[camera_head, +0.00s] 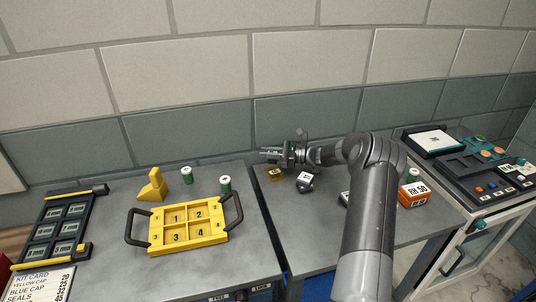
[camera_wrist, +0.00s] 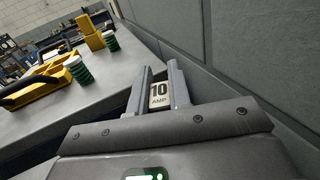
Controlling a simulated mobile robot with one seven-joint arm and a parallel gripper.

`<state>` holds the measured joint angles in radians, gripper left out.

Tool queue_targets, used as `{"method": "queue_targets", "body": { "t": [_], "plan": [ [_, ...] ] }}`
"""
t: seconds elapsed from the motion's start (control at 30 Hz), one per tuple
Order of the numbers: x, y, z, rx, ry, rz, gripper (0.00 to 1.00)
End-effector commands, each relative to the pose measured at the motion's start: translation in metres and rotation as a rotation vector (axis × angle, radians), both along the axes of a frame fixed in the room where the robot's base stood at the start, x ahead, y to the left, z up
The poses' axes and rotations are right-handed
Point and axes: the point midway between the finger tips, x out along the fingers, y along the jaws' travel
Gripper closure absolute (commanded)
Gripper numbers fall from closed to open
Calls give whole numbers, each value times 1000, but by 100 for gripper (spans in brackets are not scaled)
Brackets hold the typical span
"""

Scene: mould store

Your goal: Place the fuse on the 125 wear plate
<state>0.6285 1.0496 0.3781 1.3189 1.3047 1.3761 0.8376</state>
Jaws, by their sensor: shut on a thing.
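My gripper (camera_head: 266,154) reaches left over the back of the right-hand table, near the wall. In the wrist view my gripper (camera_wrist: 157,83) is shut on the fuse (camera_wrist: 159,95), a pale block whose label reads 10 AMP. The fuse sits between the two grey fingers; in the head view I cannot make it out clearly. No marking of 125 is legible, so I cannot tell which thing is the 125 wear plate. A dark rack (camera_head: 58,232) at the left holds several labelled plates, too small to read surely.
A yellow tray (camera_head: 184,224) with numbered compartments and two green cylinders (camera_head: 187,175) (camera_head: 225,185) stand on the left table, with a yellow block (camera_head: 153,187). An amber piece (camera_head: 275,174) and a dark block (camera_head: 305,181) lie below my gripper. An orange box (camera_head: 412,194) stands right.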

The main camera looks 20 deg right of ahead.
Motion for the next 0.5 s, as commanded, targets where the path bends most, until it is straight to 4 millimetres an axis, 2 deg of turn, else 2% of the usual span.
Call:
{"method": "queue_targets", "body": {
  "t": [0.5],
  "plan": [
    [0,0,-11,1,0,0,100]
  ]
}}
